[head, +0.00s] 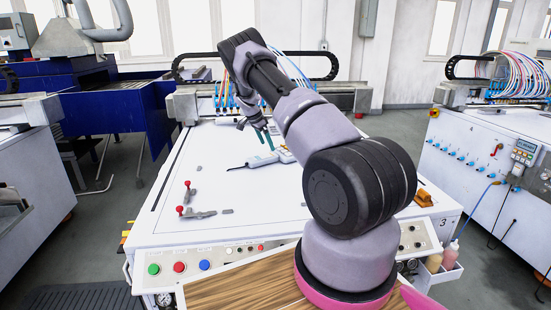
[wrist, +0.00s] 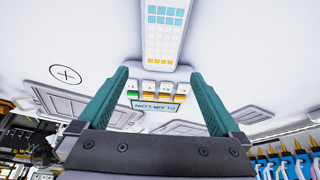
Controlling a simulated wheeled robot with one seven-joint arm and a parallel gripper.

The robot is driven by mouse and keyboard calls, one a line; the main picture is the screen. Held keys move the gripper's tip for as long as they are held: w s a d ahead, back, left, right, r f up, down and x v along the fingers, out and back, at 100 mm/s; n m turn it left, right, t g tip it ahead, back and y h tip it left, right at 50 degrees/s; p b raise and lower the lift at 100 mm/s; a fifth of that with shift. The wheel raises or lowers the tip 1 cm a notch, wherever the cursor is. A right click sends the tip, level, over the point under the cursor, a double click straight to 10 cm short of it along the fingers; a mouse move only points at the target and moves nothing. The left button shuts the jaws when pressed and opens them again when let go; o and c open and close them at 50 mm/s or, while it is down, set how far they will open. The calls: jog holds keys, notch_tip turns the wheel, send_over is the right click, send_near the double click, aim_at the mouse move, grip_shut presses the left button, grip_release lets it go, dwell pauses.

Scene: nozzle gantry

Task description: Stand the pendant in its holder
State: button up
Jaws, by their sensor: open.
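The pendant (head: 262,160) is a pale handset lying flat on the white table, with a dark cable end at its left. In the wrist view the pendant (wrist: 165,42) shows blue and yellow keys, a row of coloured buttons and a small display. My gripper (head: 258,140) has teal fingers and is over the pendant in the head view. In the wrist view my gripper (wrist: 158,74) is open, with the pendant seen between and beyond the fingertips. I cannot tell whether they touch it. I cannot make out a holder for this pendant; my arm hides part of the table.
Red-knobbed clamps (head: 190,200) stand on the left of the white table (head: 235,205). A gantry (head: 350,95) with coloured hoses crosses the back. A yellow-orange block (head: 424,197) is at the right edge. Another handset (head: 523,150) sits on the machine at the right.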

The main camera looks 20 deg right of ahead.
aim_at(272, 154)
jog(key=x, duration=0.7)
jog(key=shift+w+d+f, duration=0.1)
jog(key=shift+d+f, duration=0.1)
jog(key=shift+f, duration=0.05)
jog(key=shift+r, duration=0.1)
grip_shut()
